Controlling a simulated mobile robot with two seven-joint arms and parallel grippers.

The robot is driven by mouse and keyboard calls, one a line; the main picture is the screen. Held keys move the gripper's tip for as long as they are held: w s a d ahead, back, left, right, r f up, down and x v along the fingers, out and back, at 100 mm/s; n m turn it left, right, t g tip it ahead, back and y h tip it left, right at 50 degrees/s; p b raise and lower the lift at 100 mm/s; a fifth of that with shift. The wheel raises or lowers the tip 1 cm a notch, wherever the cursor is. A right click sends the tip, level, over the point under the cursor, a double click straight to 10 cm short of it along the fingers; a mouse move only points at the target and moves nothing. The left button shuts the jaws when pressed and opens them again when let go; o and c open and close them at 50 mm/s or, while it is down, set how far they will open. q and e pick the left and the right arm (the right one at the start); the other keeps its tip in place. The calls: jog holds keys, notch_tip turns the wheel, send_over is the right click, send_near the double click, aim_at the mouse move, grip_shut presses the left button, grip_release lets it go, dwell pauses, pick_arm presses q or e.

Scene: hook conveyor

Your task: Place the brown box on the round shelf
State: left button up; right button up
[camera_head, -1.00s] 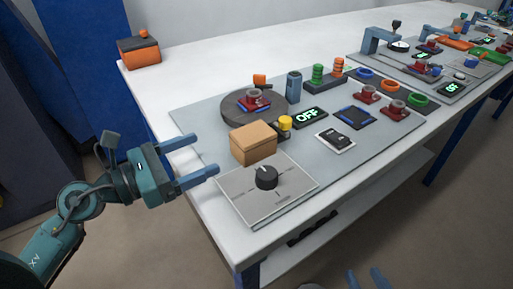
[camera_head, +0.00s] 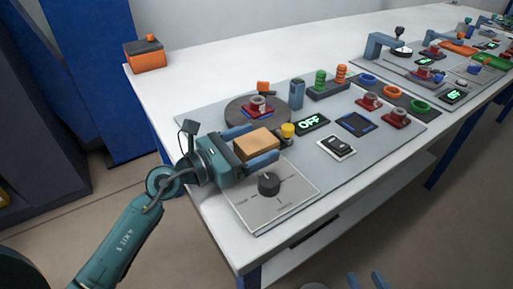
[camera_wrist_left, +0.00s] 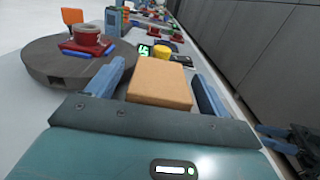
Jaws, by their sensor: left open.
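The brown box (camera_head: 257,143) sits on the grey board near the table's front left. My left gripper (camera_head: 258,146) is open, its two blue fingers on either side of the box. In the left wrist view the box (camera_wrist_left: 160,82) lies between the spread fingers, with a gap seen at least on the left. The round shelf (camera_head: 238,115) is a dark grey disc just behind the box. It holds a red part with a grey ring (camera_head: 257,104). My right gripper (camera_head: 366,281) shows only as blue fingertips at the bottom edge of the head view.
A yellow button (camera_head: 288,130) stands right behind the box. A black knob (camera_head: 269,184) on a light panel is in front of it. A green OFF display (camera_head: 312,124) and a blue-grey post (camera_head: 297,93) are to the right. An orange box (camera_head: 145,56) sits at the far left corner.

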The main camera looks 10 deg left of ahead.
pick_arm(q)
jog(key=shift+w+d, duration=0.3)
